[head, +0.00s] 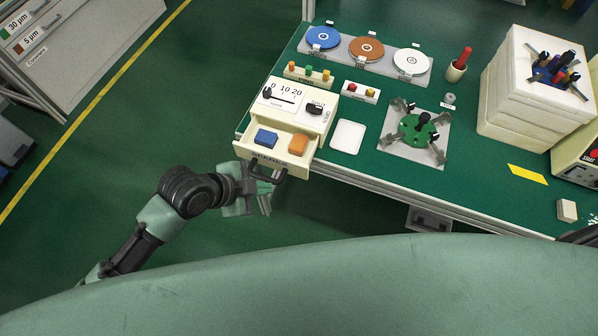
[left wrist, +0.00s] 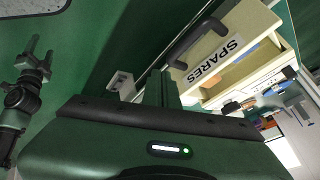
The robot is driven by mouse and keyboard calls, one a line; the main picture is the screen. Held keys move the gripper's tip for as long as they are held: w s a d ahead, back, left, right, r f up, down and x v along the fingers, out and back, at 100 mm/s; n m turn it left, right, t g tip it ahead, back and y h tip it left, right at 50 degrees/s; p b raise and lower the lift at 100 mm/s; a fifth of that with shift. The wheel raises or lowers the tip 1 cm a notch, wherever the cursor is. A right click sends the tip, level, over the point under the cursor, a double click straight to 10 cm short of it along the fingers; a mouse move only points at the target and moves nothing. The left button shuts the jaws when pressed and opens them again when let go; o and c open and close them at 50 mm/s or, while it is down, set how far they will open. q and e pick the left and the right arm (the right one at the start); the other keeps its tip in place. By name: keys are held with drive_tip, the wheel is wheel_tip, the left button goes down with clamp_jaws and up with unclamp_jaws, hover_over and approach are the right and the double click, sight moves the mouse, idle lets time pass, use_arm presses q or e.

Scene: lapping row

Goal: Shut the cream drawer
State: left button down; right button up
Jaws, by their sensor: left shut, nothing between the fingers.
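The cream drawer (head: 253,150) is pulled out of its cream cabinet (head: 296,105) at the table's left front corner. It holds a blue block (head: 265,138) and an orange block (head: 298,144). Its front has a dark handle (head: 266,174) and reads SPARES in the left wrist view (left wrist: 212,62). My left gripper (head: 265,198) is shut and empty, close in front of the drawer front near the handle. Whether it touches is unclear. In the left wrist view its fingers (left wrist: 160,88) point toward the drawer. My right gripper (left wrist: 38,52) shows small there, its fingers apart.
The green table (head: 470,190) carries a white tray (head: 348,136), a green disc fixture (head: 418,130), polishing discs (head: 366,48) and a white foam stack (head: 535,95). Open green floor (head: 130,130) lies left of the drawer. A grey box (head: 428,219) hangs under the table's front edge.

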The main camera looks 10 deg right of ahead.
use_arm(q)
wheel_tip(320, 180, up, 3)
drive_tip(key=s+d+m+g, duration=0.1)
drive_tip(key=s+m, duration=0.1)
drive_tip(key=m, duration=0.1)
drive_tip(key=w+d+f+p, duration=0.2)
drive_tip(key=w+d+f, duration=0.3)
drive_tip(key=d+f, duration=0.2)
drive_tip(key=shift+w+d+f+m+h+p, duration=0.15)
drive_tip(key=shift+d+m+h+p, duration=0.2)
drive_tip(key=shift+d, duration=0.2)
drive_tip(key=w+d+b, duration=0.1)
drive_tip(key=w+b, duration=0.1)
drive_tip(key=w, duration=0.1)
drive_tip(key=w+d+b, duration=0.2)
drive_tip(key=w, duration=0.1)
drive_tip(key=w+d+b, duration=0.2)
drive_tip(key=shift+w+f+b, duration=0.3)
drive_tip(key=shift+w+b, duration=0.1)
drive_tip(key=shift+w+d+r, duration=0.15)
drive_tip(key=shift+w, duration=0.05)
drive_tip(key=shift+r, duration=0.3)
